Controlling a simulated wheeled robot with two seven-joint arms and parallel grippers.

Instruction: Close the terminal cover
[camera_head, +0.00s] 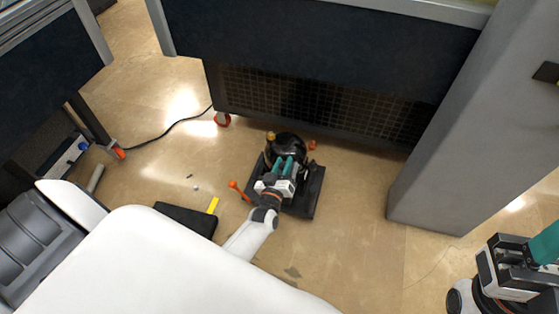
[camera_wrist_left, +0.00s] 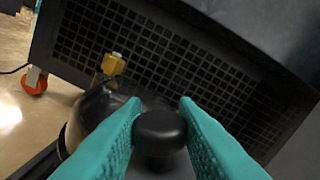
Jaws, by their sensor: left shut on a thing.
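The vacuum pump (camera_head: 287,142) is a dark, rounded body standing on a black tray (camera_head: 312,190) on the floor. Its dark body also shows in the left wrist view (camera_wrist_left: 97,112). My left gripper (camera_head: 283,165) reaches over the pump from the near side. In the left wrist view its teal fingers (camera_wrist_left: 160,125) are on both sides of a black rounded knob (camera_wrist_left: 160,130) and hold it. I cannot make out the terminal cover or its position; the gripper hides part of the pump. My right gripper (camera_head: 541,250) is at the right edge, partly cut off.
A dark cabinet with a mesh panel (camera_head: 315,103) stands just behind the pump. A grey pillar (camera_head: 440,160) is to the right. A screwdriver with an orange handle (camera_head: 238,190) and a black case (camera_head: 186,220) lie left of the tray. Floor right of the tray is clear.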

